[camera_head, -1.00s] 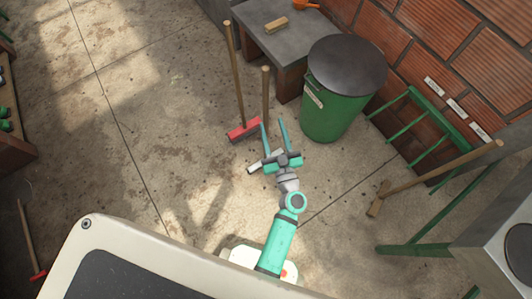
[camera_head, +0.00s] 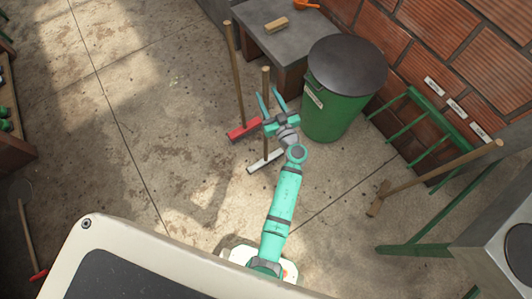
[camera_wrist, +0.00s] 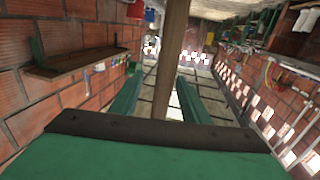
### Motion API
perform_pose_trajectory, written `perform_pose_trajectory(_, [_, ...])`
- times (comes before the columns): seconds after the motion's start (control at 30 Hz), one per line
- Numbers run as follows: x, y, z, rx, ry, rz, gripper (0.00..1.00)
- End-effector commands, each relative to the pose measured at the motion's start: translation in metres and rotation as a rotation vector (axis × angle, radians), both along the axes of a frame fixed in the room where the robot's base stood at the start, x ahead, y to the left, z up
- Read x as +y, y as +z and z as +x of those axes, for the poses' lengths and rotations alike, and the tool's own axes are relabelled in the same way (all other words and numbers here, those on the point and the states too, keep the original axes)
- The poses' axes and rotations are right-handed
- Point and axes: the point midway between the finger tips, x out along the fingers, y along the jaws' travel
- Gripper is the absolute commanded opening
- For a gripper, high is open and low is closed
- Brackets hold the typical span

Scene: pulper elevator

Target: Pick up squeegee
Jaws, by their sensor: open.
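The squeegee stands upright, with a pale head (camera_head: 265,161) on the floor and a long wooden handle (camera_head: 266,84) rising from it. My gripper (camera_head: 271,94) is open at the handle, left of the green bin. In the wrist view the handle (camera_wrist: 172,55) runs from the top down between the two open green fingers (camera_wrist: 158,95), with a gap on either side. Its lower part is hidden behind the gripper body. In the head view my gripper covers the middle of the handle.
A red-headed broom (camera_head: 244,130) stands close to the left. A green bin (camera_head: 338,112) with a dark lid stands close to the right. A grey table (camera_head: 285,40) is behind. A wooden-handled tool (camera_head: 440,167) leans at the right.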

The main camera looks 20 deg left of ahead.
Motion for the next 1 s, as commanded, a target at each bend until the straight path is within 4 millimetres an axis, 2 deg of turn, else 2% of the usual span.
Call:
perform_pose_trajectory(0.3, [0.031,-0.002,0.028,0.0,0.002,0.0,0.42])
perform_pose_trajectory(0.63, [0.036,-0.002,0.033,0.0,0.0,0.0,0.42])
perform_pose_trajectory(0.67, [0.036,-0.002,0.033,0.0,0.0,0.0,0.4])
perform_pose_trajectory(0.83, [0.036,-0.002,0.033,0.0,0.0,0.0,0.0])
perform_pose_trajectory(1.0, [0.036,-0.002,0.033,0.0,0.0,0.0,0.0])
